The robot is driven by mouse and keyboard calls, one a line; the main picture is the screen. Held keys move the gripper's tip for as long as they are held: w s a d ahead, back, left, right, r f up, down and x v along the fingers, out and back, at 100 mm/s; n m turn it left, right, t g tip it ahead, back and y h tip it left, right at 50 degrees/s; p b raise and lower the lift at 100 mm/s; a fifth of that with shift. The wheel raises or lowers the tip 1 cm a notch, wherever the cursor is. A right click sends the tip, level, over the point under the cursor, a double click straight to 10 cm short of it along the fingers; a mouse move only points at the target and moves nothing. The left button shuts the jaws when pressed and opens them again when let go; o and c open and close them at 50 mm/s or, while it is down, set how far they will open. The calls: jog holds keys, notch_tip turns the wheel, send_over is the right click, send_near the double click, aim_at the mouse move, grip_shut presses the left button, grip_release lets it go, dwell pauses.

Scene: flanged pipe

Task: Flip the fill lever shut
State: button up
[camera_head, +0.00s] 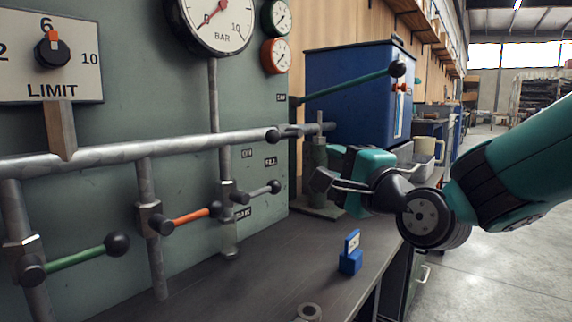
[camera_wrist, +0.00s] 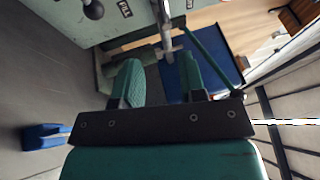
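A short grey lever with a dark ball end (camera_head: 274,187) sticks out to the right from a valve (camera_head: 239,197) on the vertical pipe under the big gauge. A small label reading FILL (camera_head: 271,161) is on the panel just above it. In the wrist view, a FILL label (camera_wrist: 125,8) and a dark ball (camera_wrist: 94,9) show at the top left. My gripper (camera_head: 328,180) is to the right of the lever, apart from it. Its two teal fingers (camera_wrist: 160,80) are spread with nothing held between them. The fingers partly hide each other in the head view.
An orange lever (camera_head: 190,216) and a green lever (camera_head: 85,255) are further left. A horizontal pipe (camera_head: 130,152) runs above. A long green lever (camera_head: 350,83) rises behind my gripper. A small blue stand (camera_head: 350,262) is on the bench (camera_head: 270,262), which is otherwise mostly clear.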

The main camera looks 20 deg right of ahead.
jog(key=p, duration=1.7)
send_near(286, 136)
jog(key=x, duration=0.8)
jog(key=shift+w+a+r, duration=0.1)
jog(key=shift+r, duration=0.2)
jog(key=shift+w+a+f+p, duration=0.15)
jog(key=shift+w+p, duration=0.3)
jog(key=shift+w, duration=0.35)
jog(key=shift+c, duration=0.5)
grip_shut()
